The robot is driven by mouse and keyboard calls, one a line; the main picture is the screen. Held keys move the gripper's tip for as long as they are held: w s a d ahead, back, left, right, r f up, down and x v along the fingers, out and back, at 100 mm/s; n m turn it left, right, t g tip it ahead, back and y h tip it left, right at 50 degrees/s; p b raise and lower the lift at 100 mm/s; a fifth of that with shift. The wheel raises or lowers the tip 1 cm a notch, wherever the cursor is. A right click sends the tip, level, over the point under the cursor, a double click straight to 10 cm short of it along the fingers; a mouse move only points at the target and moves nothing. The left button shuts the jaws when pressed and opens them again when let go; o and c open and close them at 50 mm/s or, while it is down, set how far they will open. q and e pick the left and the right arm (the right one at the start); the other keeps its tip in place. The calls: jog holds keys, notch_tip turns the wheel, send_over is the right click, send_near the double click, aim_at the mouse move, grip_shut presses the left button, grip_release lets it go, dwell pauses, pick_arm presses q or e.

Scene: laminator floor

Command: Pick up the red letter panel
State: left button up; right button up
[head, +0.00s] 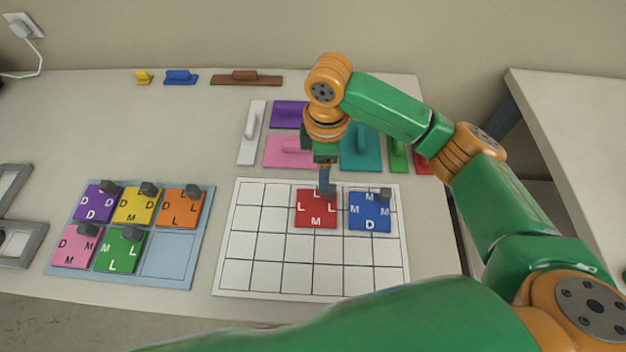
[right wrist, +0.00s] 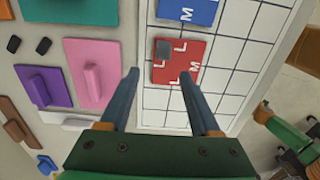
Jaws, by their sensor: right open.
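The red letter panel (head: 317,213) lies flat on the white grid board (head: 256,268), in its upper rows, with white L and M letters. A dark grey knob stands at its back edge; in the right wrist view the panel (right wrist: 191,58) shows this knob near its left corner. My right gripper (head: 326,190) is at the panel's back edge and partly hides the knob in the head view. In the right wrist view the gripper (right wrist: 158,73) is open, its fingers apart with nothing between them. I cannot tell whether they touch the panel. My left gripper is not in view.
A blue letter panel (head: 368,214) lies just right of the red one. A light blue tray (head: 166,256) at left holds several coloured letter panels and one empty cell. Purple, pink (head: 285,152) and teal handled plates lie behind the board. The board's front rows are clear.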

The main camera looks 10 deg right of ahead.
aim_at(316, 205)
jog(key=f, duration=0.3)
jog(key=s+f, duration=0.1)
jog(key=f, duration=0.1)
jog(key=shift+d+f+p, duration=0.15)
jog(key=shift+d+p, duration=0.2)
jog(key=shift+w+f, duration=0.3)
jog(key=shift+f, duration=0.05)
jog(key=shift+s+r, duration=0.1)
grip_shut()
dwell(0.5)
